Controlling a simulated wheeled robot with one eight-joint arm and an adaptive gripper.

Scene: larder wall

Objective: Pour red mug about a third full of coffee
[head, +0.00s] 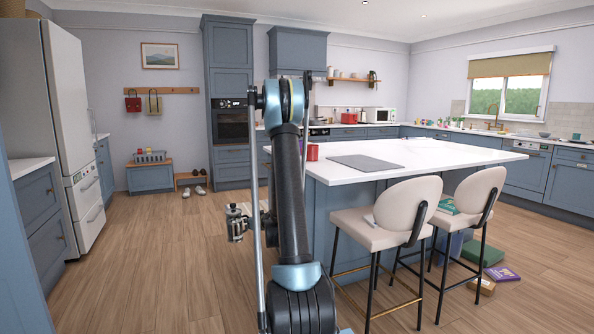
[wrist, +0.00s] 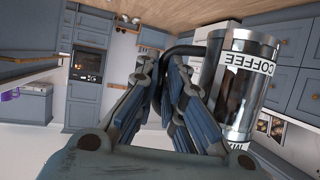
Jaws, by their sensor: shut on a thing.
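The red mug (head: 312,152) stands on the near left part of the white island top (head: 420,158); its contents cannot be seen. My gripper (wrist: 172,75) is shut on the black handle of a glass and steel coffee pot (wrist: 242,85) labelled COFFEE. The wrist view is upside down, and the pot looks roughly upright, with dark coffee behind the glass. In the head view the pot (head: 236,224) hangs over the floor, left of my arm and below the island top's level. My arm mostly hides my gripper there.
A grey mat (head: 365,162) lies on the island right of the mug. A blue bench (head: 152,177) and shoes are at the back left. The floor at left is clear.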

